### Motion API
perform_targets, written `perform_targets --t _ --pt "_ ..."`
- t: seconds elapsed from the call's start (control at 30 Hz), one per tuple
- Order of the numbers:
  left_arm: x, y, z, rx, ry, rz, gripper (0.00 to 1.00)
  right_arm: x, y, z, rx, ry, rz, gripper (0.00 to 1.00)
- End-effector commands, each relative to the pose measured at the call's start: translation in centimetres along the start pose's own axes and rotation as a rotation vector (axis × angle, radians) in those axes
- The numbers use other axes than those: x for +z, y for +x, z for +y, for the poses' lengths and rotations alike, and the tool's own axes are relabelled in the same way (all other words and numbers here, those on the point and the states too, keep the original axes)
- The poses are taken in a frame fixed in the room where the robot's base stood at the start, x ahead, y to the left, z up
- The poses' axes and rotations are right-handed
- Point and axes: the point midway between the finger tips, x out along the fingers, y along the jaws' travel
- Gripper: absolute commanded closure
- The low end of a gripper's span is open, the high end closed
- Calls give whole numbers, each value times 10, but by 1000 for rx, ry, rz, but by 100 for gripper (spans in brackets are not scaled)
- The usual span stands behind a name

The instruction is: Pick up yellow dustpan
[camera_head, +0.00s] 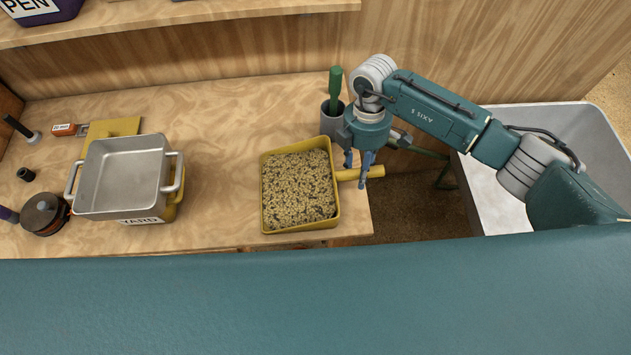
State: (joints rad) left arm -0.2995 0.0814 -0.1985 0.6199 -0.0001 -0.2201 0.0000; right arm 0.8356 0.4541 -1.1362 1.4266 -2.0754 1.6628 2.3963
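The yellow dustpan (302,228) lies on the wooden worktop near its right end, its pan filled with speckled yellowish-grey bits. Its yellow handle (377,171) points right, past the worktop's edge. My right gripper (357,174) comes down from above at the handle, with blue fingers on and beside it close to the pan. Part of the handle is hidden by the fingers, and I cannot tell whether they are clamped on it. My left gripper is not in view.
A dark cup (331,120) with a green-handled tool stands just behind the dustpan. A metal pot (122,182) sits on a yellow box labelled YARD at left. A grey basin (487,200) is on the right. The worktop between pot and dustpan is clear.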

Motion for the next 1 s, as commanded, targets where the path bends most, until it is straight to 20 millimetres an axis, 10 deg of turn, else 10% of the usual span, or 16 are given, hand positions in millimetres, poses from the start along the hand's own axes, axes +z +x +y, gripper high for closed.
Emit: perform_targets --t 0.13,1.0 --pt "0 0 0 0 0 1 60 0 0 0 1 0 0 100" --pt "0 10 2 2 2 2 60 -1 -42 -6 5 -1 4 100"
